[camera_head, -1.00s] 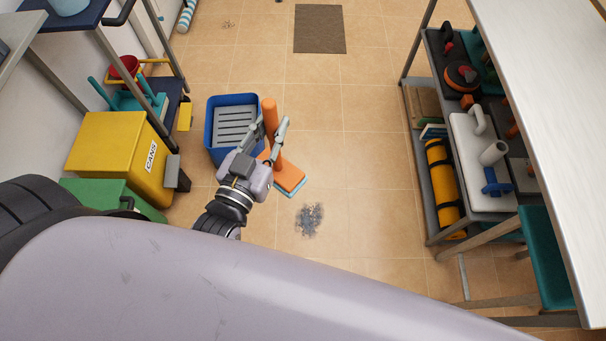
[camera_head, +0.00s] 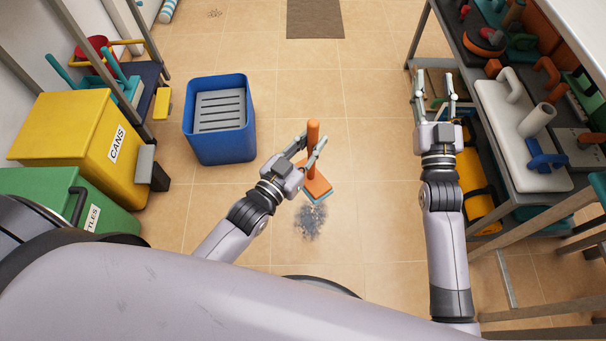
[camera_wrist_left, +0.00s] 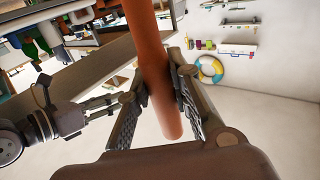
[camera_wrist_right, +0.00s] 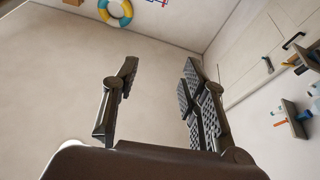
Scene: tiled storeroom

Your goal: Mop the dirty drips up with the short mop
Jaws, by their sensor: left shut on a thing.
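The short mop has an orange handle (camera_head: 313,130) and an orange head (camera_head: 319,186) with a teal edge. My left gripper (camera_head: 314,143) is shut on the handle, which also runs between its fingers in the left wrist view (camera_wrist_left: 158,75). The head is at the upper edge of a grey dirty patch (camera_head: 311,222); I cannot tell whether it touches the floor. A smaller dirty patch (camera_head: 214,13) lies at the far left. A blue bucket (camera_head: 225,148) with a grey slotted insert stands left of the mop. My right gripper (camera_head: 434,78) is open and empty beside the right shelf.
Yellow (camera_head: 60,130) and green (camera_head: 40,190) bins stand at the left, near a shelf with a red bucket. A loaded shelf unit (camera_head: 530,185) and a table line the right side. A brown mat (camera_head: 315,18) lies at the back.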

